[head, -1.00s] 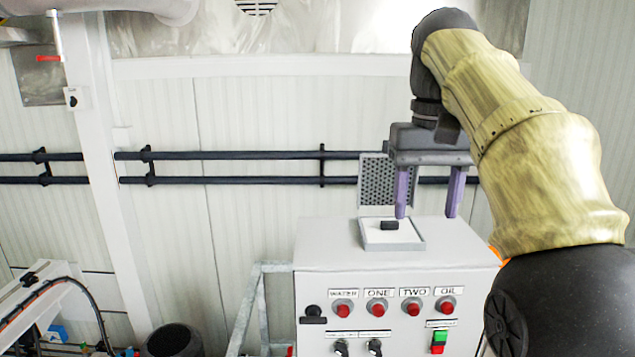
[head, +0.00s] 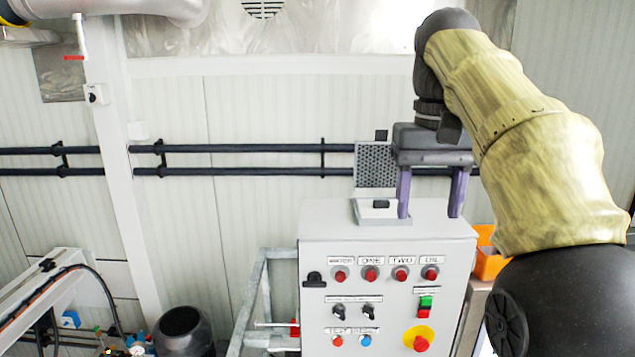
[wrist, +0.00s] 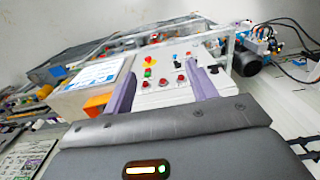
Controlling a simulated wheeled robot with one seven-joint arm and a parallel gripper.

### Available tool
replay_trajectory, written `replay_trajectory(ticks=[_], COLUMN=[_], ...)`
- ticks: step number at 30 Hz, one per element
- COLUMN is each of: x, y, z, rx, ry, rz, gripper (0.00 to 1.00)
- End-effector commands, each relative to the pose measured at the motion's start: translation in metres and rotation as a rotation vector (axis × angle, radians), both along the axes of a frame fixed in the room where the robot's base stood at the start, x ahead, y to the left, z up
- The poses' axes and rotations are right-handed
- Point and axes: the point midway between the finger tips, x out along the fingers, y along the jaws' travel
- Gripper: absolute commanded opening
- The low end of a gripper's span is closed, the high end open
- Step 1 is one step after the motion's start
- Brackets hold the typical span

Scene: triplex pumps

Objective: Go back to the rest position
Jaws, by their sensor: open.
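My gripper (head: 431,193) hangs from my raised arm in the right half of the head view. Its two purple fingers are apart with nothing between them. The fingers point down, in front of or above the top of the grey control cabinet (head: 388,255); the exact gap is unclear. In the wrist view my gripper (wrist: 163,88) also shows its two fingers apart, with the cabinet's red buttons and yellow-ringed button beyond them. A small open tray (head: 372,218) with a perforated lid and a dark block (head: 381,204) sits on the cabinet top, left of the fingers.
An orange bin (head: 490,262) stands right of the cabinet. Dark pipes (head: 240,148) run along the white wall behind. A metal frame (head: 252,300) and a dark round vessel (head: 182,330) are to the left. The space before the wall at left centre is clear.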

Motion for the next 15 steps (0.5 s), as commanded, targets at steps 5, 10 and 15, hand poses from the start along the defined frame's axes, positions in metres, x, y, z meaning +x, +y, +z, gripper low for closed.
replay_trajectory(ticks=[5,10,15], x=[0.006,0.013,0.022], y=[0.000,0.002,0.003], z=[-0.017,-0.038,-0.068], rx=[0.000,0.000,0.001], ry=[-0.004,-0.013,-0.025], rz=[0.001,0.004,0.006], gripper=[0.57,0.57,0.57])
